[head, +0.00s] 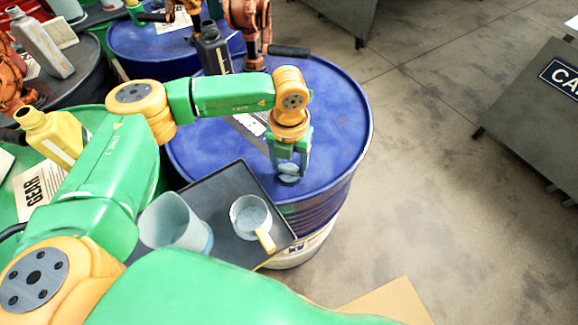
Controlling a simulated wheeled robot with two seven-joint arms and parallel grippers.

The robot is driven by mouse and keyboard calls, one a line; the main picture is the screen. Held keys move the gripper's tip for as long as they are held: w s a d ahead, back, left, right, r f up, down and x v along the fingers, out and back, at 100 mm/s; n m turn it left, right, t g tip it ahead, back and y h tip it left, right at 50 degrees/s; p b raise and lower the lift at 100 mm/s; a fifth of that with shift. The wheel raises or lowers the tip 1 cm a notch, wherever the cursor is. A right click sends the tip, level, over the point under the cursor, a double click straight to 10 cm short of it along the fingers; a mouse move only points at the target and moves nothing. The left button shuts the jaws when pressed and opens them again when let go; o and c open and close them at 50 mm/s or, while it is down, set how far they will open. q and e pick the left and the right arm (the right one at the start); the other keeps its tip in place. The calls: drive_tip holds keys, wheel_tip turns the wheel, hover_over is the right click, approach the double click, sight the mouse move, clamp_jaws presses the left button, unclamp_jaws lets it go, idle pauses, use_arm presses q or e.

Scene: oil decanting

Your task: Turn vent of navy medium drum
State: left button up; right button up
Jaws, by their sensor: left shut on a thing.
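The navy drum (345,120) stands in the middle of the head view with its flat top facing up. A small grey vent cap (289,179) sits on its top near the front edge. My left gripper (288,168) points down over the vent and is shut on it, with the fingers hiding part of the cap. My right gripper is not in view.
A dark tray (210,190) at the drum's front left holds a translucent beaker (176,222) and a small cup with a yellow handle (249,216). A yellow jug (58,140) stands left, a dark bottle (213,50) behind. Open floor (430,200) lies right.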

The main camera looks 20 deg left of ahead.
sight(289, 167)
use_arm(q)
drive_tip(key=n+b, duration=0.2)
drive_tip(key=n, duration=0.2)
drive_tip(key=shift+n+b, duration=0.8)
drive_tip(key=shift+n, duration=0.5)
drive_tip(key=shift+r, duration=0.1)
drive_tip(key=o, duration=1.4)
wheel_tip(289, 167, up, 7)
drive_tip(key=shift+f+b, duration=0.2)
drive_tip(key=shift+b, duration=0.65)
drive_tip(key=shift+r, duration=0.25)
